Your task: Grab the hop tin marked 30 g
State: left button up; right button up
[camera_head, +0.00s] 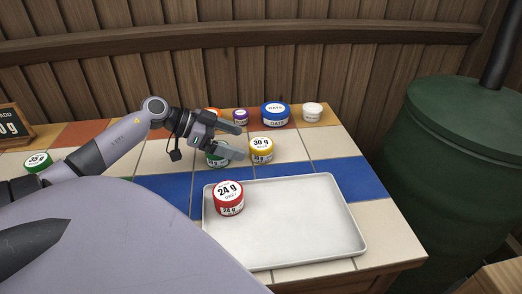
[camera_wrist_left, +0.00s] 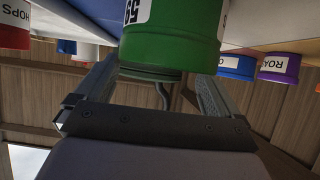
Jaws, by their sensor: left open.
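The yellow tin marked 30 g (camera_head: 261,146) stands upright on the tiled table behind the tray; the small word under its weight is too small to read. My left gripper (camera_head: 242,141) is open and empty, its fingertips just left of the yellow tin. A green tin (camera_head: 217,160) is partly hidden under its fingers. In the left wrist view a green tin (camera_wrist_left: 172,40) is close ahead of the open fingers, its label cut off. The yellow tin is not clear in that view. My right gripper is not in view.
A white tray (camera_head: 300,240) holds a red tin marked 24 g (camera_head: 229,196). Behind stand orange (camera_head: 212,111), purple (camera_head: 240,117), blue (camera_head: 275,113) and white (camera_head: 312,112) tins. Another green tin (camera_head: 38,163) is at left. A green barrel (camera_head: 455,180) stands right of the table.

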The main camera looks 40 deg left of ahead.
aim_at(253, 143)
pick_arm(q)
jog(key=shift+w+r+b+x, duration=0.1)
jog(key=shift+r+b+x, duration=0.05)
jog(key=shift+x, duration=0.7)
jog(key=shift+w+r+b+x, duration=0.1)
jog(key=shift+r+b+x, duration=0.1)
jog(key=shift+x, duration=0.7)
jog(key=shift+w+r+b+x, duration=0.1)
jog(key=shift+b+x, duration=0.05)
jog(key=shift+x, duration=0.7)
jog(key=shift+d, duration=0.15)
jog(key=c, duration=1.1)
